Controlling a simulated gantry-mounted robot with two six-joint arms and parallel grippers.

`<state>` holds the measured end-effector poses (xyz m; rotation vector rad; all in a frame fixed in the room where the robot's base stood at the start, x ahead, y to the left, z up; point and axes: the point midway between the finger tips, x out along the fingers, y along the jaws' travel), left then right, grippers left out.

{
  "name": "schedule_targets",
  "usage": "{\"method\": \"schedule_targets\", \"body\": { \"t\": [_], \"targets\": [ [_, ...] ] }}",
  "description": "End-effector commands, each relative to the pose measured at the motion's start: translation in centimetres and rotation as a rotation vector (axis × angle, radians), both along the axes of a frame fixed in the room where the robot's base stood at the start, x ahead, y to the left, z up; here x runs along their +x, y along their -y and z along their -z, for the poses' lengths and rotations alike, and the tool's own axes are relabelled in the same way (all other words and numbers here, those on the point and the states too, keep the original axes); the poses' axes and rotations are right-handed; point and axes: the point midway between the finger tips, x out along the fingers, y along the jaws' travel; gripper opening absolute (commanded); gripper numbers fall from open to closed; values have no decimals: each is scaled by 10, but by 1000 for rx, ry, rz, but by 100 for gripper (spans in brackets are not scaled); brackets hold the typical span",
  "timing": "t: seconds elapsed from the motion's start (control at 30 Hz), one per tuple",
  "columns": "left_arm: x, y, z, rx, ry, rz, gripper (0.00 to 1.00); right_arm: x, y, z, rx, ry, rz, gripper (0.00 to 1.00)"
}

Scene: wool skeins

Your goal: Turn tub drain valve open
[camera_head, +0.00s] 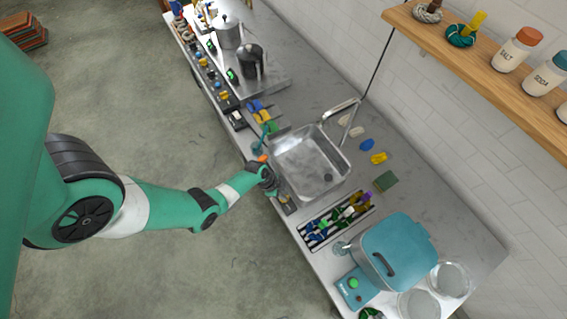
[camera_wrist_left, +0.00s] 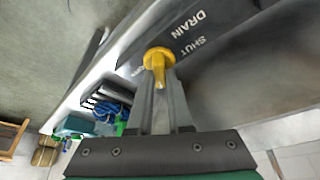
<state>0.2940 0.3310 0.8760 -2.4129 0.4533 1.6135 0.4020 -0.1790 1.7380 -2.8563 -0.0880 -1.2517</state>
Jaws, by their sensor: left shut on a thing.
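The drain valve (camera_wrist_left: 158,62) is a yellow round knob with a short handle in the left wrist view. It sits on a dark panel (camera_wrist_left: 228,22) lettered DRAIN and SHUT. My left gripper (camera_wrist_left: 160,88) is shut on the valve handle, one finger on each side. In the head view, my left gripper (camera_head: 271,187) is at the front edge of the counter, beside the metal sink basin (camera_head: 312,152), and the valve cannot be made out there. My right gripper is not in view.
A rack of coloured skeins (camera_head: 337,219) and a teal lidded tub (camera_head: 396,247) stand right of the sink. Metal pots (camera_head: 228,34) stand at the back left. A wooden shelf (camera_head: 480,72) with jars overhangs the right side. The floor in front is clear.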

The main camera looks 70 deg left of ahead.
Motion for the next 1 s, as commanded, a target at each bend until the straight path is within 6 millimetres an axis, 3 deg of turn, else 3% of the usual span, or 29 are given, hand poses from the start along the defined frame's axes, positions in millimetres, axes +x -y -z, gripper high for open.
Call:
{"method": "schedule_targets", "body": {
  "t": [0.4, 1.0],
  "targets": [
    [1, -2, 0, -1, -1, 392, 0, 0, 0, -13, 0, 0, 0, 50],
    [2, -2, 2, 2, 1, 858, 0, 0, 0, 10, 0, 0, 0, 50]
  ]
}}
